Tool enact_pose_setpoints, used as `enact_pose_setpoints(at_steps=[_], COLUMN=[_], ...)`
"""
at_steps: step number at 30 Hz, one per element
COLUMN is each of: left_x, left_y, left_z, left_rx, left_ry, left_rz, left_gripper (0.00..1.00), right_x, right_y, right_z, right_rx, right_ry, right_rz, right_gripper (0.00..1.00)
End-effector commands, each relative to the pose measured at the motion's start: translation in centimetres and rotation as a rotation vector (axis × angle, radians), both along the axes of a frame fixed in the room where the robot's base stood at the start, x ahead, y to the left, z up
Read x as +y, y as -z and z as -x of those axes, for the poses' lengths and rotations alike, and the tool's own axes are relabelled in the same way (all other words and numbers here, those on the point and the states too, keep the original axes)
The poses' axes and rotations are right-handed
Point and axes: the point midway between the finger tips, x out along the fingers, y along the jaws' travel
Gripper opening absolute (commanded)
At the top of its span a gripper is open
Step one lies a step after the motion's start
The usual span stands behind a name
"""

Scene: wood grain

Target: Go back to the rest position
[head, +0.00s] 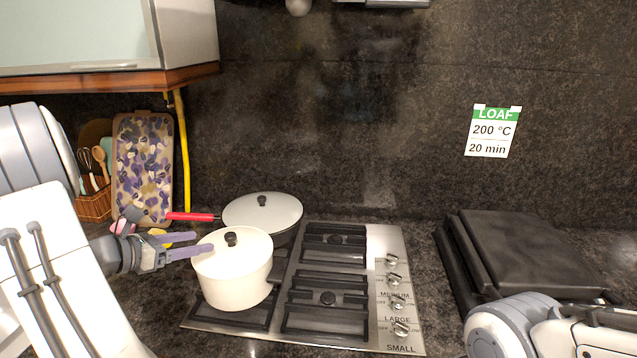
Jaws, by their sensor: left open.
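My left gripper (200,243) comes in from the left with its two purple fingers apart. Its fingertips are at the left side of a cream pot (231,274) with a lid and a dark knob. The fingers overlap the pot's edge in the picture; I cannot tell whether they touch it. Nothing shows between them. Part of my right arm shows at the lower right, but its gripper is out of view.
The pot stands on a steel gas hob (386,245) with knobs. A lidded pan (262,211) with a red handle is behind it. A patterned board (143,168) and utensil holder (94,204) stand back left. A black appliance (530,250) is at right.

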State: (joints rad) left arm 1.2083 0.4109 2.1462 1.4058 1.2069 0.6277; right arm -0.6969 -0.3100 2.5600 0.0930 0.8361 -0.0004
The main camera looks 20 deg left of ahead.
Motion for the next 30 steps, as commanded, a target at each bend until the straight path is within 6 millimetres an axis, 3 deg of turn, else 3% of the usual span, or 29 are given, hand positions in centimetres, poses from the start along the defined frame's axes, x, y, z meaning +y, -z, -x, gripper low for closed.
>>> enact_pose_setpoints(at_steps=[4,7,11,12,14,18,21,25,30], left_x=[-1.0,-4.5,-13.1,-16.2,-20.4,-28.5,-32.8,-36.7,-39.3], left_y=[0.0,0.1,0.4,0.6,0.9,1.7,2.2,2.8,3.3], left_z=[-0.4,-1.6,-2.8,-2.7,-2.0,1.2,4.3,8.6,13.6], left_rx=[0.007,0.029,0.065,0.072,0.075,0.044,-0.012,-0.131,-0.375], left_ry=[0.034,0.154,0.465,0.584,0.759,1.162,1.444,1.801,2.232], left_rz=[-0.013,-0.063,-0.204,-0.261,-0.349,-0.564,-0.726,-0.944,-1.243], left_gripper=[0.7,0.7,0.7,0.7,0.7,0.7,0.7,0.7,0.7], right_x=[0.0,0.0,0.0,0.0,0.0,0.0,0.0,0.0,0.0], right_y=[0.0,0.0,0.0,0.0,0.0,0.0,0.0,0.0,0.0], right_z=[0.0,0.0,0.0,0.0,0.0,0.0,0.0,0.0,0.0], right_rx=[0.0,0.0,0.0,0.0,0.0,0.0,0.0,0.0,0.0], right_ry=[0.0,0.0,0.0,0.0,0.0,0.0,0.0,0.0,0.0], right_rz=[0.0,0.0,0.0,0.0,0.0,0.0,0.0,0.0,0.0], right_gripper=[0.0,0.0,0.0,0.0,0.0,0.0,0.0,0.0,0.0])
